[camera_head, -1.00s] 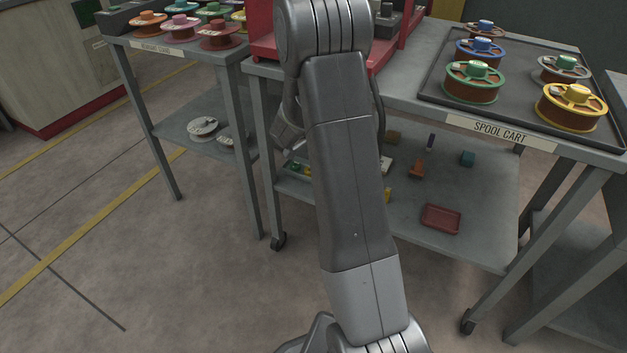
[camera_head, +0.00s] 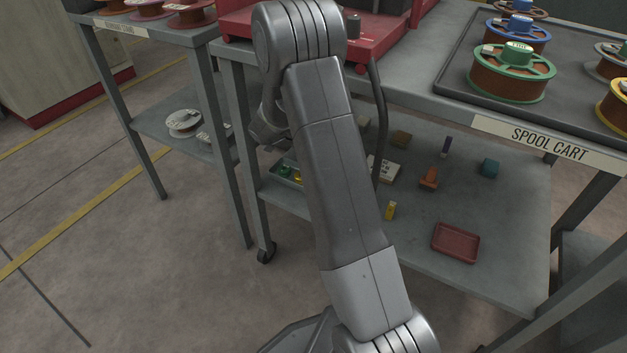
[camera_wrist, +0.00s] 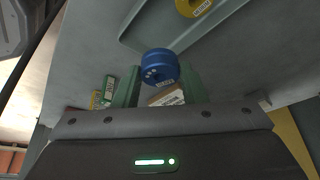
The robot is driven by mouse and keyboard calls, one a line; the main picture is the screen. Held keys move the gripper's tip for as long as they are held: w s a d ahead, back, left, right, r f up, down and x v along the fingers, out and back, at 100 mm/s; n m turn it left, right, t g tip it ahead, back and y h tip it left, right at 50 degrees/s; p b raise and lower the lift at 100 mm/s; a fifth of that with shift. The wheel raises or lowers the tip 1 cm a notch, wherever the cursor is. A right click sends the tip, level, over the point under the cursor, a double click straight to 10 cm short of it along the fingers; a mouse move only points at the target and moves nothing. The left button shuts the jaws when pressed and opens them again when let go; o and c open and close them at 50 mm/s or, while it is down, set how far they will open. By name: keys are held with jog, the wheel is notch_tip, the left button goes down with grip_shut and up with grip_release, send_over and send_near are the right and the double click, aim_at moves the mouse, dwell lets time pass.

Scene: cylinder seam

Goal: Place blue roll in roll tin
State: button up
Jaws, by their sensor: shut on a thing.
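The blue roll (camera_wrist: 158,62) is between the two greenish fingers of my gripper (camera_wrist: 160,80) in the wrist view. The fingers are shut on it. The roll tin (camera_head: 283,176) is a grey tray with green and yellow rolls in it, on the cart's lower shelf in the head view, partly hidden by my arm. In the wrist view the tin's wall (camera_wrist: 136,24) shows beyond the blue roll, with a yellow roll (camera_wrist: 192,6) inside. The blue roll appears outside that wall; its height above the shelf is unclear. My fingers are hidden in the head view.
The lower shelf (camera_head: 410,262) also holds a red tray (camera_head: 455,242), an orange piece (camera_head: 429,178), a yellow block (camera_head: 390,210) and a teal block (camera_head: 489,167). A labelled box (camera_wrist: 166,97) lies close to my fingers. Table legs and the upper shelf surround the space.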

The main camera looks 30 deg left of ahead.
jog(key=shift+f+b, duration=0.85)
jog(key=shift+f, duration=2.25)
jog(key=shift+f, duration=0.1)
jog(key=shift+f+b, duration=0.1)
jog(key=shift+b, duration=0.2)
jog(key=o, duration=0.8)
jog(key=shift+r, duration=0.2)
jog(key=shift+a+r+p, duration=0.1)
jog(key=shift+r+p, duration=0.2)
jog(key=shift+p, duration=0.2)
jog(key=p+v, duration=0.3)
jog(key=v, duration=0.8)
jog(key=shift+s+r+p, duration=0.15)
jog(key=shift+p, duration=0.25)
